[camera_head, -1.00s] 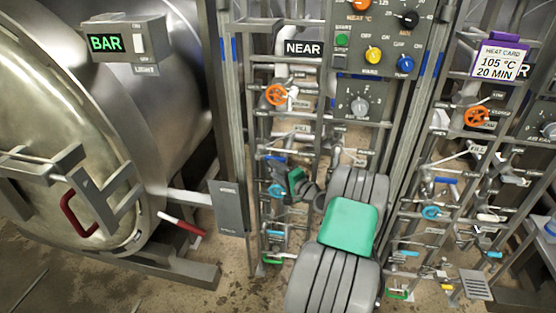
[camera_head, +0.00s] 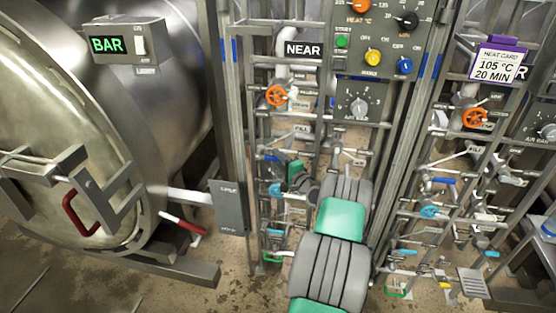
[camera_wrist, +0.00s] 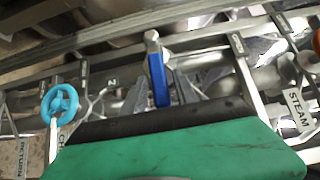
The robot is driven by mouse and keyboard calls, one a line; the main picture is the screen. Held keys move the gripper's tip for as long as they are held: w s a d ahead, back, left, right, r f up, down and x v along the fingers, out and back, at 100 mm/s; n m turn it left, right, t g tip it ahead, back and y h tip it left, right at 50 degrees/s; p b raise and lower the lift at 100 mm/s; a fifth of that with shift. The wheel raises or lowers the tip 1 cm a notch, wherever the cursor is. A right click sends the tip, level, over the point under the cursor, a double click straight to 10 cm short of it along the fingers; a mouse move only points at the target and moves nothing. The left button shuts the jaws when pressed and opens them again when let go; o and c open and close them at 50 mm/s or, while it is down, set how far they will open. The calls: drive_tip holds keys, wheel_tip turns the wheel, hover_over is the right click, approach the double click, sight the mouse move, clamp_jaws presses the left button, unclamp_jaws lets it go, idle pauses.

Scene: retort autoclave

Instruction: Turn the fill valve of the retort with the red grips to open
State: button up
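The retort (camera_head: 45,110) with red grips, a dark red door handle (camera_head: 80,214) and a red-and-white lever (camera_head: 182,222), stands at the left in the head view. Beside it is the pipe rack with the NEAR sign (camera_head: 303,49) and a FILL label (camera_head: 302,129). A blue lever handle (camera_head: 273,159) sits on this rack. In the wrist view a blue lever (camera_wrist: 158,80) on a grey stem points toward me, between the fingers of my gripper (camera_wrist: 160,92). The fingers look open, with a small gap on each side of the lever. My arm hides part of the rack.
A cyan wheel (camera_wrist: 60,103) and a STEAM tag (camera_wrist: 299,108) flank the gripper in the wrist view. An orange wheel (camera_head: 276,95) sits higher on the near rack. A similar rack with a heat card (camera_head: 497,65) stands at the right. Pipes and rails crowd the gripper.

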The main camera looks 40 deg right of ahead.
clamp_jaws()
idle(1.1)
